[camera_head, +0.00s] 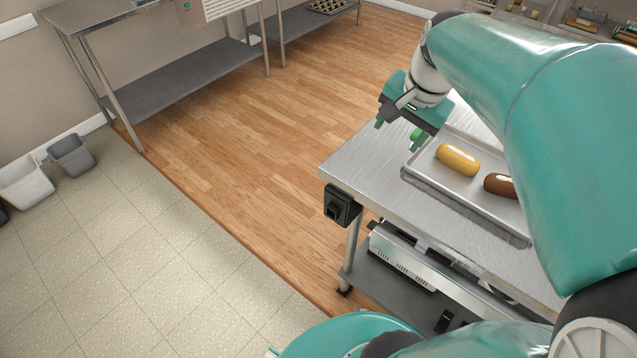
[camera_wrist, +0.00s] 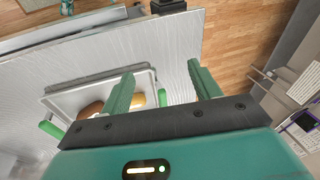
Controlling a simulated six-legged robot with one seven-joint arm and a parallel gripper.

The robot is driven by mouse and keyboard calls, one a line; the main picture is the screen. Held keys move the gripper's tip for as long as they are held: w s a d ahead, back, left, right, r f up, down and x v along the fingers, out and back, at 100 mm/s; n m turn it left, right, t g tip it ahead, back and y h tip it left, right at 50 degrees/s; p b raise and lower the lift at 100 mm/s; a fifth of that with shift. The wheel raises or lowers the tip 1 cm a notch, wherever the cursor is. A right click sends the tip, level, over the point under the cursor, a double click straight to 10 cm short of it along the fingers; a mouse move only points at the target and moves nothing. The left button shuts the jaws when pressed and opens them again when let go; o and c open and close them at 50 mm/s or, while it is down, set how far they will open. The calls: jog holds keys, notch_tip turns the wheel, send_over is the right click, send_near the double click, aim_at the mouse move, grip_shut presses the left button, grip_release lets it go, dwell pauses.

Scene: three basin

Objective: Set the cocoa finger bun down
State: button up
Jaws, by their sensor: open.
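The brown cocoa finger bun (camera_head: 499,185) lies on a metal tray (camera_head: 440,185) on the steel table, its right end hidden by my arm in the head view. It also shows in the wrist view (camera_wrist: 91,108), left of my fingers. A yellow finger bun (camera_head: 458,160) lies beside it on the tray, apart from it. It is partly hidden behind a finger in the wrist view (camera_wrist: 138,99). My gripper (camera_head: 402,136) is open above the table's far edge, by the tray's upper-left corner.
The steel table (camera_head: 360,168) has a bare strip left of the tray. A black box (camera_head: 342,205) is fixed at its near corner. Another steel table (camera_head: 170,82) stands against the wall. Grey bins (camera_head: 72,154) stand at far left. The floor between is clear.

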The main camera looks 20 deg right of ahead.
jog(key=s+a+n+t, duration=0.1)
jog(key=s+a+n, duration=0.2)
jog(key=a+n, duration=0.3)
jog(key=s+a+f+n+t, duration=0.1)
jog(key=s+a+n, duration=0.3)
jog(key=a, duration=0.9)
jog(key=shift+f+n, duration=0.2)
jog(key=shift+n, duration=0.7)
